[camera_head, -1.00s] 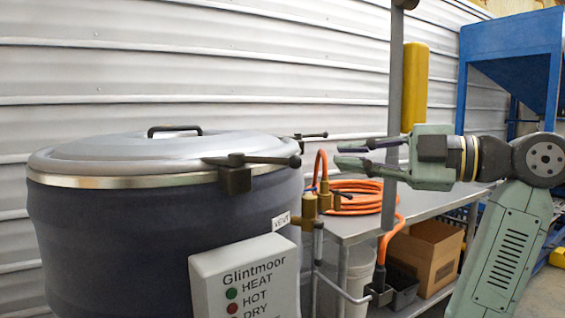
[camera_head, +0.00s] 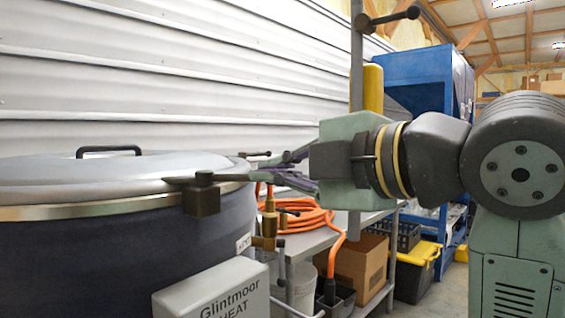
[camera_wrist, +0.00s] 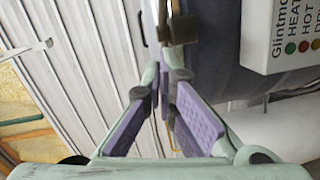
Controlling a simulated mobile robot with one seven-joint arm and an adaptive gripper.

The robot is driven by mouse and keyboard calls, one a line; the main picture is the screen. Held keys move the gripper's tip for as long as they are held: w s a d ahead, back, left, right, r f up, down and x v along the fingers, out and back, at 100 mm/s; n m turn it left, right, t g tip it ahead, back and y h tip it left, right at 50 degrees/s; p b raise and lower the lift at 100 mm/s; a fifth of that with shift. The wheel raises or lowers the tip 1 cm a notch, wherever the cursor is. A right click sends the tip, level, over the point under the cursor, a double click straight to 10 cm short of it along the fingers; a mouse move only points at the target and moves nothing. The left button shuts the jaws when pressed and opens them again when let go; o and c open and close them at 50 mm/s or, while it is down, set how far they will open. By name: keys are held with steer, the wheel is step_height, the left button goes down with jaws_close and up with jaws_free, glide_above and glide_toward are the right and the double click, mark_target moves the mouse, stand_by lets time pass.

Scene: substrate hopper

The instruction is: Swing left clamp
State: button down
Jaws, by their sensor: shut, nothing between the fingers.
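The drum's near clamp (camera_head: 203,197) sits on the lid rim in the head view, a dark block with a lever lying across it and pointing right toward my fingers. A second clamp (camera_head: 254,155) shows at the far rim. My gripper (camera_head: 256,174) is shut and empty, reaching left toward the near clamp's lever end. It covers part of the view there, and I cannot tell whether it touches the lever. In the wrist view, a clamp block (camera_wrist: 182,30) lies just beyond my fingertips (camera_wrist: 166,72).
The domed lid (camera_head: 110,172) with a black handle covers the drum (camera_head: 100,250). A Glintmoor control box (camera_head: 212,292) is on its front. A brass valve (camera_head: 268,222) and orange hose (camera_head: 312,220) are behind my gripper, by a metal table and upright pole (camera_head: 356,60).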

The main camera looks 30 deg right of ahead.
steer(key=p, duration=0.2)
glide_toward(229, 175)
steer(key=a, duration=0.3)
steer(key=shift+w+d+f+p, duration=0.15)
steer(key=shift+w+d, duration=0.15)
steer(key=shift+w, duration=0.4)
steer(key=shift+w+d+f+p, duration=0.1)
steer(key=shift+w+d+p, duration=0.15)
steer(key=shift+w, duration=0.45)
steer(key=shift+w+d+f+p, duration=0.1)
steer(key=shift+w+d, duration=0.25)
steer(key=shift+w, duration=0.35)
